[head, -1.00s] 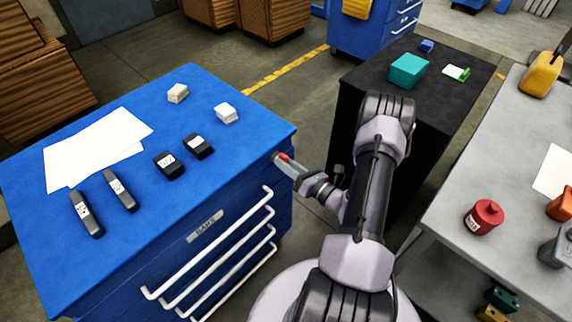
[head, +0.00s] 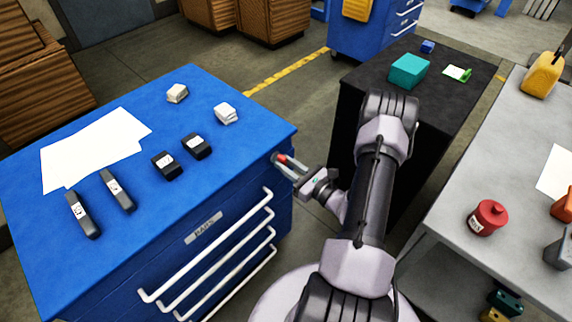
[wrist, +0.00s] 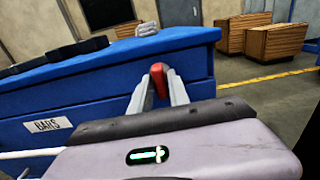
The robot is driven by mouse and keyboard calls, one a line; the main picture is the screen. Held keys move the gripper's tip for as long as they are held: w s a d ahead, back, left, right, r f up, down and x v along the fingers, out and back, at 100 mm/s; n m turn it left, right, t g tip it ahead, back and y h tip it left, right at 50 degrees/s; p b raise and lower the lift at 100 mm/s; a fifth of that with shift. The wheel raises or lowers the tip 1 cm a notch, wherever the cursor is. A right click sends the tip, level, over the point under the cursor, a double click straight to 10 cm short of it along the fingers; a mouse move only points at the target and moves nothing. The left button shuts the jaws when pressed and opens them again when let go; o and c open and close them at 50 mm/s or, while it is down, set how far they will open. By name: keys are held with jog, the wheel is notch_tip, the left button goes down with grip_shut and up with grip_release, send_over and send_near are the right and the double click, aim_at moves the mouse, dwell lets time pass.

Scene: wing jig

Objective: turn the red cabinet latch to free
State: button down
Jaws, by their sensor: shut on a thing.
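The red latch (head: 284,159) is at the upper right corner of the front of the blue cabinet (head: 250,180). It also shows in the wrist view (wrist: 158,73), between the tips of two pale fingers, with its rounded red end up. My gripper (head: 287,164) is shut on the latch, one finger on each side of it. In the wrist view the fingers (wrist: 160,90) reach forward from my gripper's body to the cabinet. The latch's base is hidden behind the fingers and my gripper's body.
Black bar pieces (head: 115,191), white blocks (head: 226,113) and paper (head: 92,150) lie on the cabinet top. White drawer handles (head: 212,243) stick out below my gripper. A black cabinet (head: 345,125) stands behind my arm, and a grey table (head: 465,180) is at the right.

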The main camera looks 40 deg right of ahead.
dwell(0.3)
jog(key=c, duration=1.4)
grip_release()
jog(key=s+d+p, duration=0.1)
jog(key=s+p, duration=0.3)
jog(key=s, duration=1.3)
jog(key=shift+s+d, duration=0.2)
